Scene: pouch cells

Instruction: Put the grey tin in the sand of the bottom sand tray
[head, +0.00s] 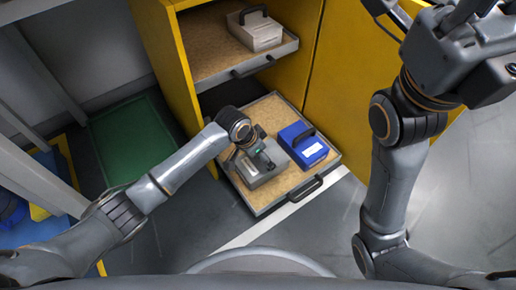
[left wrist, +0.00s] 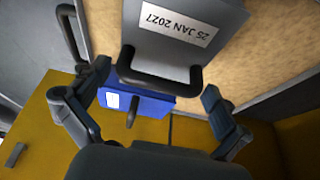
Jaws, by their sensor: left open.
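The grey tin (head: 264,178) stands on the sand of the bottom sand tray (head: 292,196), on its left side. The left wrist view shows its dark handle and a label on the tin (left wrist: 215,50) reading 25 JAN 2027. My left gripper (head: 262,157) is just over the tin, partly hiding it in the head view. In the left wrist view its fingers (left wrist: 150,105) are spread apart, with the handle between and ahead of them, not gripped. My right gripper (head: 432,14) is raised at the upper right, away from the trays; its fingertips are partly cut off.
A blue tin (head: 303,146) with a handle stands right of the grey tin in the same tray. An upper sand tray (head: 214,72), also pulled out, holds a pale tin (head: 256,32). The yellow cabinet (head: 345,70) surrounds the trays. Open floor lies in front.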

